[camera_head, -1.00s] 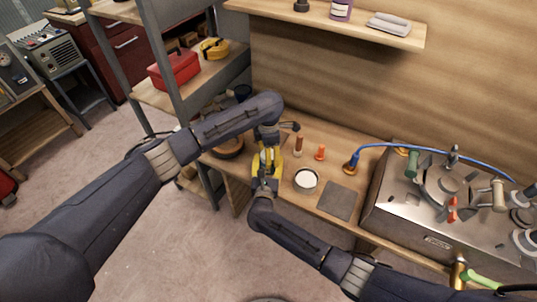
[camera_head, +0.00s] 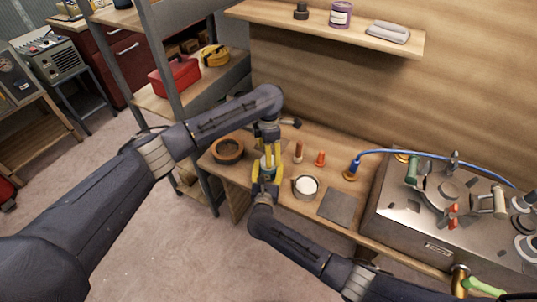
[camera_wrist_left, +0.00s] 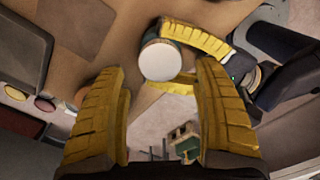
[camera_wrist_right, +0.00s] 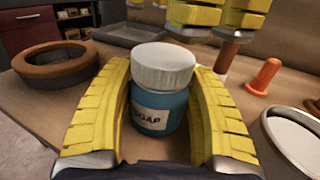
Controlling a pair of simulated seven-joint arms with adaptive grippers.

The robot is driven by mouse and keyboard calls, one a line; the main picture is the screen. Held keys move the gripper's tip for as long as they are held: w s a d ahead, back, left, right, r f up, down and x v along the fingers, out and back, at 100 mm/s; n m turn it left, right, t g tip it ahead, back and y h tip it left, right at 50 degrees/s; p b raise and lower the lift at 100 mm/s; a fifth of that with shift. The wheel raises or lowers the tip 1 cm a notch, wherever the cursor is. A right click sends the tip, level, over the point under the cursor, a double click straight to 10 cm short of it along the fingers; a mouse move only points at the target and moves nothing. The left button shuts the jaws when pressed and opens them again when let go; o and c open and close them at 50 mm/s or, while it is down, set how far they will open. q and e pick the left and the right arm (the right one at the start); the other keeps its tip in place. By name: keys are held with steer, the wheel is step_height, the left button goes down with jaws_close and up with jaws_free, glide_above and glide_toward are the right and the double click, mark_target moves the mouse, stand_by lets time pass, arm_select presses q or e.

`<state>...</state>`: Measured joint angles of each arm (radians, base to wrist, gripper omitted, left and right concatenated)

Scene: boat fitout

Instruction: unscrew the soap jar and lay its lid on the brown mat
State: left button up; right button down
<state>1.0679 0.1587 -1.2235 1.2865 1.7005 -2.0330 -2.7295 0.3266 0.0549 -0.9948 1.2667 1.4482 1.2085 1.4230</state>
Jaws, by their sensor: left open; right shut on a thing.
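The soap jar (camera_wrist_right: 155,108) is blue with a "SOAP" label and stands upright on the bench. Its white lid (camera_wrist_right: 163,66) sits on top; the left wrist view shows the lid (camera_wrist_left: 160,60) from above. My right gripper (camera_head: 266,176) is shut around the jar's body, a finger on each side. My left gripper (camera_wrist_left: 165,100) is open and empty; its fingers (camera_wrist_right: 218,20) are above and behind the lid, apart from it. A square grey-brown mat (camera_head: 340,207) lies bare on the bench, right of the jar.
A round white-filled container (camera_head: 306,186) stands between jar and mat. Orange (camera_head: 320,158) and brown-handled (camera_head: 298,153) items stand behind it.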

steer(key=shift+c, duration=1.8)
jaws_free()
arm_select(q)
steer(key=o, duration=0.4)
arm_select(e)
steer(key=s+a, duration=0.1)
steer(key=s, duration=1.1)
